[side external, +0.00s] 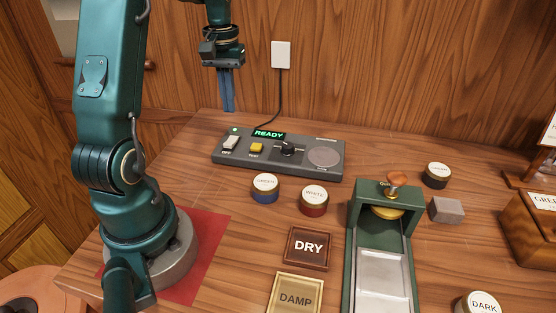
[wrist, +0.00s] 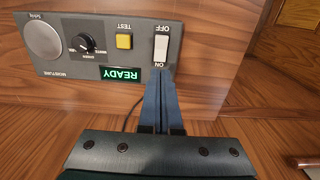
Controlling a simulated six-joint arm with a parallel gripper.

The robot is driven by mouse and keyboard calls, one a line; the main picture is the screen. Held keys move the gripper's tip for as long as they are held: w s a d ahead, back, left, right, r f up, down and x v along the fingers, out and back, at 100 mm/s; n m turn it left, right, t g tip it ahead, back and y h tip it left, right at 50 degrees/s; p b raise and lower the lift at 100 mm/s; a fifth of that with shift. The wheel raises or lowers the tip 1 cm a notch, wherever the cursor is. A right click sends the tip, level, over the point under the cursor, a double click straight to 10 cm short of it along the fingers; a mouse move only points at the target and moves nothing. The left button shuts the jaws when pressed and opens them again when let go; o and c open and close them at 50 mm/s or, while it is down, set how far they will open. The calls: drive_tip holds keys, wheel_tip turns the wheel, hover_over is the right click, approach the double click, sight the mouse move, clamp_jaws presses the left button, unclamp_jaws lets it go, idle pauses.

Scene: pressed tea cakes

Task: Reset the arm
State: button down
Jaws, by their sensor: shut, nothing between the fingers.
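My gripper (side external: 228,108) hangs in the air above the back left of the table, behind the grey control box. Its blue fingers are shut together with nothing between them. In the wrist view my gripper (wrist: 164,72) points at the box near the white rocker switch (wrist: 161,48); I cannot tell from there whether it touches. The side external view shows the fingertips apart from the switch (side external: 231,143). The grey moisture box (side external: 278,152) has a lit green READY display (side external: 268,134), a yellow TEST button (side external: 257,148), a black dial (side external: 288,149) and a round pad (side external: 323,157).
A blue jar (side external: 265,188), a red jar (side external: 313,200), a black jar (side external: 437,176) and a grey block (side external: 446,210) stand on the table. A green press (side external: 355,215) stands front right. DRY (side external: 307,247) and DAMP (side external: 296,294) plates lie left of it.

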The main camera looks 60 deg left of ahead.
drive_tip(key=w+d+r+m+t+y, duration=0.1)
drive_tip(key=d+r+m, duration=0.1)
drive_tip(key=d+r, duration=0.3)
drive_tip(key=d+r+m+t, duration=0.2)
drive_tip(key=d+r, duration=0.1)
drive_tip(key=d, duration=0.5)
drive_tip(key=s+d+f+m+t+h, duration=0.1)
drive_tip(key=s+d+f+m+t, duration=0.1)
drive_tip(key=s+d+m, duration=0.3)
drive_tip(key=s+d+f, duration=0.1)
drive_tip(key=s+d, duration=0.3)
drive_tip(key=d, duration=0.1)
drive_tip(key=shift+f+t, duration=0.25)
drive_tip(key=shift+t, duration=0.05)
